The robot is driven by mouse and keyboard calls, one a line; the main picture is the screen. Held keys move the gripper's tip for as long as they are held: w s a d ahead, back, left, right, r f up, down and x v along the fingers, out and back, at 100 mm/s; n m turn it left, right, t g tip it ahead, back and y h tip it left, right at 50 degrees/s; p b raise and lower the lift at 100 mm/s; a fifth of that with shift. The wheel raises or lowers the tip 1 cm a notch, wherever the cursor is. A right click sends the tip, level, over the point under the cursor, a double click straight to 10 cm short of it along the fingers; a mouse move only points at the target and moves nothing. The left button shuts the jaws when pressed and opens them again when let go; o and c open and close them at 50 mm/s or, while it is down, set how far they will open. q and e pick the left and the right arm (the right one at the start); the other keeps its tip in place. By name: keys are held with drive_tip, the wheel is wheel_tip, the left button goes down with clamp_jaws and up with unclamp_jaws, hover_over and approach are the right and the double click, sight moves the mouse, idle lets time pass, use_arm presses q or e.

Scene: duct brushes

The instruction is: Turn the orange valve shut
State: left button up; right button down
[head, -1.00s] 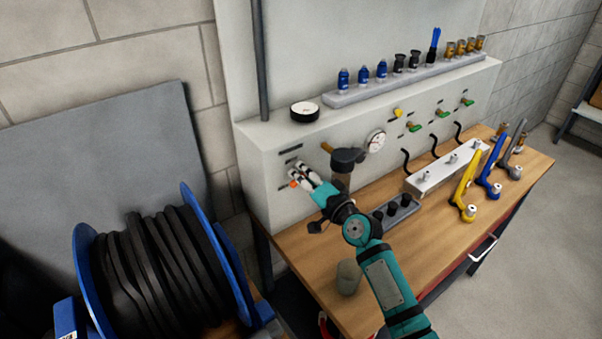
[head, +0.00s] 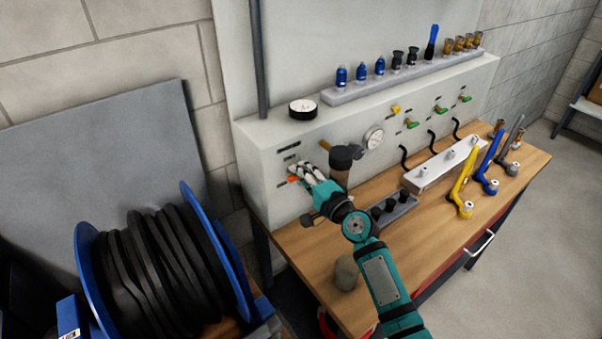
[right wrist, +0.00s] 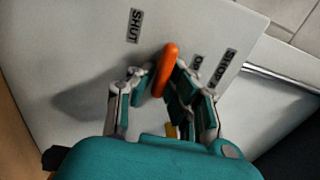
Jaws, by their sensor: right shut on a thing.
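The orange valve (right wrist: 167,68) is a bar handle on the pale panel, seen in the right wrist view between the fingers of my right gripper (right wrist: 158,88). Its far end sticks out past the fingertips, between a SHUT label (right wrist: 134,26) on the left and a partly hidden label beginning with O (right wrist: 196,62) on the right. In the head view only a small orange piece (head: 293,180) shows, left of my right gripper (head: 305,172), which is closed on the handle. The valve's base is hidden by the fingers. My left gripper is out of view.
A brass fitting (head: 325,145) and a dark-capped cylinder (head: 341,160) are close right of my right gripper. A pressure gauge (head: 374,138) and green-handled valves (head: 411,125) are farther right. A grey-green cup (head: 346,273) stands near the bench's front edge.

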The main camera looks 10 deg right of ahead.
drive_tip(key=shift+f, duration=0.1)
drive_tip(key=c, duration=1.3)
unclamp_jaws()
drive_tip(key=shift+c, duration=0.2)
drive_tip(key=v, duration=1.2)
